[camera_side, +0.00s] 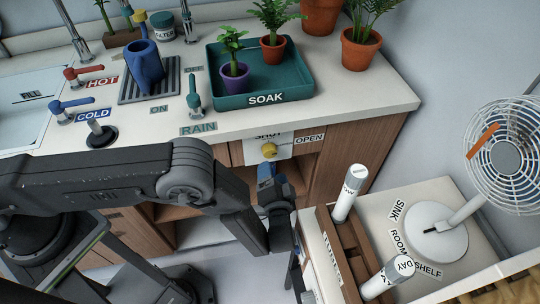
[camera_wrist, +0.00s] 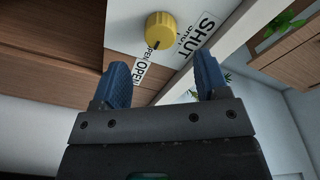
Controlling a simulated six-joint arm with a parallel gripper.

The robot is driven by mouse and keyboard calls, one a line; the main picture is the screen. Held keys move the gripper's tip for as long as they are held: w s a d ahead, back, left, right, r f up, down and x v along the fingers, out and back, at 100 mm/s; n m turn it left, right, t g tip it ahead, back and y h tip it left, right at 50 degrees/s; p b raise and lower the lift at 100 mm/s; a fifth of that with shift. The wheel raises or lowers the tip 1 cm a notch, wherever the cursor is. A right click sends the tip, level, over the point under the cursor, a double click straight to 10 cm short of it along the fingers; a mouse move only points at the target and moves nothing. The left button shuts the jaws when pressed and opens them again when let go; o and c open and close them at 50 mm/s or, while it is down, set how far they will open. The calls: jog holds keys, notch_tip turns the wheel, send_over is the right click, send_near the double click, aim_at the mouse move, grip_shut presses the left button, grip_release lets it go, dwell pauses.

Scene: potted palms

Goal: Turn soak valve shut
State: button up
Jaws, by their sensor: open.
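The soak valve is a yellow round knob (camera_side: 269,150) on a white panel (camera_side: 252,148) on the front of the counter, below the teal SOAK tray. In the wrist view the yellow knob (camera_wrist: 160,27) lies beyond my fingertips, with a SHUT label (camera_wrist: 205,32) on one side and an OPEN label (camera_wrist: 143,75) near it. A dark pointer mark on the knob is toward the OPEN label. My gripper (camera_wrist: 157,82) has blue fingers spread apart, empty and not touching the knob. In the side view my gripper (camera_side: 266,175) is just below the knob.
The teal tray (camera_side: 300,92) holds two potted palms above. A wooden rack (camera_side: 350,245) with white cylinders and a fan (camera_side: 505,155) stand at right, close to my arm.

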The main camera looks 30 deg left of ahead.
aim_at(270, 155)
jog(key=x, duration=0.6)
jog(key=shift+w+a, duration=0.1)
jog(key=shift+w, duration=0.05)
jog(key=c, duration=0.9)
jog(key=shift+n, duration=0.4)
jog(key=n, duration=0.3)
jog(key=shift+n, duration=0.4)
jog(key=n+y, duration=0.1)
jog(key=n, duration=0.3)
jog(key=shift+n, duration=0.4)
